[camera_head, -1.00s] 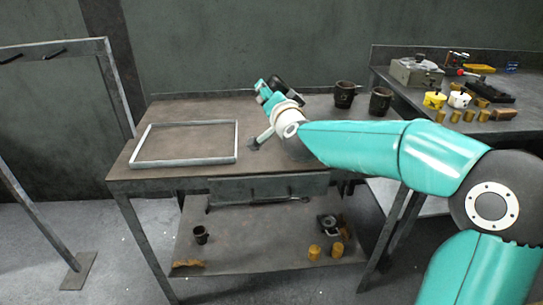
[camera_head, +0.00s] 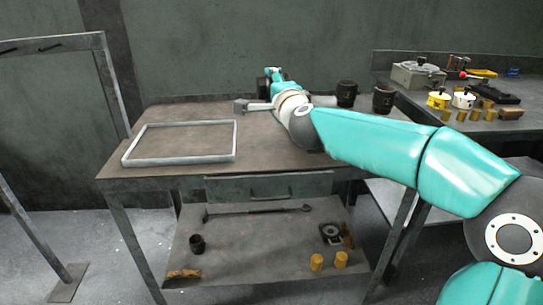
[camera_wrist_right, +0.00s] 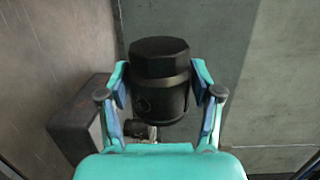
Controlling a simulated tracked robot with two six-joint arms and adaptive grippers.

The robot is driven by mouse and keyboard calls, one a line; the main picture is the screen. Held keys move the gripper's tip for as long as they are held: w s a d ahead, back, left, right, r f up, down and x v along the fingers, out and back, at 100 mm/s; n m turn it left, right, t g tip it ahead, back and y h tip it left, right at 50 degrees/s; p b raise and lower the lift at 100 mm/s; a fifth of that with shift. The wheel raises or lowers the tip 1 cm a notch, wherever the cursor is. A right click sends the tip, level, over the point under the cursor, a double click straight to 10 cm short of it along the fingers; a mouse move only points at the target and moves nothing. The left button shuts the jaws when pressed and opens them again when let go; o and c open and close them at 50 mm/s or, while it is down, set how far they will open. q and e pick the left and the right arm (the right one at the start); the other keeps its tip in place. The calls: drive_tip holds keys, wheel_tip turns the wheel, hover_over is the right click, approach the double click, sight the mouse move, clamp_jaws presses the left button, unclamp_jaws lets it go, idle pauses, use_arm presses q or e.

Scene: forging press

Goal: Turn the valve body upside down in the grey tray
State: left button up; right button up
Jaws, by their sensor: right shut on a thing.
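The grey tray (camera_head: 180,161) is a low, empty rectangular frame lying on the left part of the workbench top. My right gripper (camera_head: 273,79) is to the right of the tray and beyond it, towards the back of the bench. In the right wrist view, my right gripper (camera_wrist_right: 160,75) is shut on the valve body (camera_wrist_right: 160,58), a dark, rounded piece with a faceted end and a band around it. A small stub shows low on its side. In the head view the gripper and my arm largely hide the piece. My left gripper is not in view.
Two dark cups (camera_head: 347,93) (camera_head: 384,99) stand right of my right wrist. A side bench carries a grey box (camera_head: 418,75) and several yellow and brass parts. The lower shelf (camera_head: 240,265) holds loose parts. A metal frame (camera_head: 112,85) stands at left. The bench's front middle is clear.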

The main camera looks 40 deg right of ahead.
drive_tip(key=shift+r, duration=0.15)
drive_tip(key=shift+m+b, duration=0.35)
drive_tip(key=shift+m, duration=0.25)
drive_tip(key=m+b, duration=0.2)
drive_tip(key=m, duration=0.1)
drive_tip(key=m+b, duration=0.1)
drive_tip(key=m, duration=0.1)
drive_tip(key=shift+f, duration=0.3)
drive_tip(key=shift+r+m+y, duration=0.1)
drive_tip(key=shift+m+y, duration=0.2)
drive_tip(key=shift+m, duration=0.5)
drive_tip(key=shift+r+m, duration=0.2)
drive_tip(key=shift+m, duration=0.4)
drive_tip(key=shift+b, duration=0.35)
